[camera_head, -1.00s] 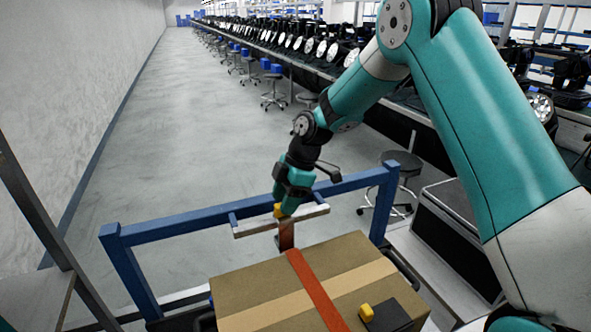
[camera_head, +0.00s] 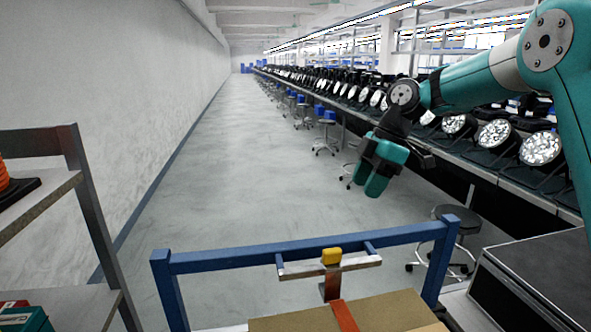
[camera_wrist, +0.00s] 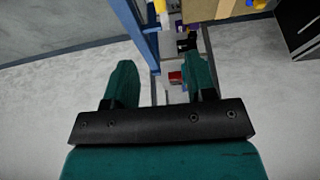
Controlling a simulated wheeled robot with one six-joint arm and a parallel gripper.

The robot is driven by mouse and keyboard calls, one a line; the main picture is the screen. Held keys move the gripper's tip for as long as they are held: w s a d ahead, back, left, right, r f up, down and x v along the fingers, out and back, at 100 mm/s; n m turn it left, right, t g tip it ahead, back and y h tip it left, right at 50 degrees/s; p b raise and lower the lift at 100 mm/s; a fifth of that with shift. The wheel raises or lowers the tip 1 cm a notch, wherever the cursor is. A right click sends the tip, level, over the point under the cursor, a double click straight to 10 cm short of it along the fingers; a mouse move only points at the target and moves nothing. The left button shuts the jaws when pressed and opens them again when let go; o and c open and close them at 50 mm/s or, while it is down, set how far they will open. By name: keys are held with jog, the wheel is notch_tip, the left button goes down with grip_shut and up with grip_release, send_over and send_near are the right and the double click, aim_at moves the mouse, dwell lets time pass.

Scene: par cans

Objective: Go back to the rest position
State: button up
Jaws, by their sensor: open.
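My gripper (camera_head: 383,172) is raised in the air over the aisle, up and to the right of the blue frame, and holds nothing. In the wrist view its two teal fingers (camera_wrist: 162,82) stand apart with nothing between them but the background. A yellow block (camera_head: 331,256) sits on the small pale crossbar (camera_head: 300,268) attached to the blue frame (camera_head: 215,261). The gripper is well clear of it.
A shelf rack (camera_head: 90,205) is at the left. A long bench of par cans (camera_head: 493,133) runs along the right, with stools (camera_head: 458,227) beside it. The aisle floor (camera_head: 240,180) is clear.

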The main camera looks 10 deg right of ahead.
jog(key=s+a+r+m, duration=0.35)
jog(key=s+a, duration=0.55)
jog(key=s, duration=0.3)
jog(key=s+a+f+m, duration=0.1)
jog(key=s+f+m, duration=0.1)
jog(key=s, duration=0.7)
jog(key=s+a+f+m, duration=0.1)
jog(key=s+f+m, duration=0.2)
jog(key=s, duration=0.6)
jog(key=shift+s+a+m, duration=0.25)
jog(key=shift+s+m, duration=0.15)
jog(key=shift+m, duration=0.85)
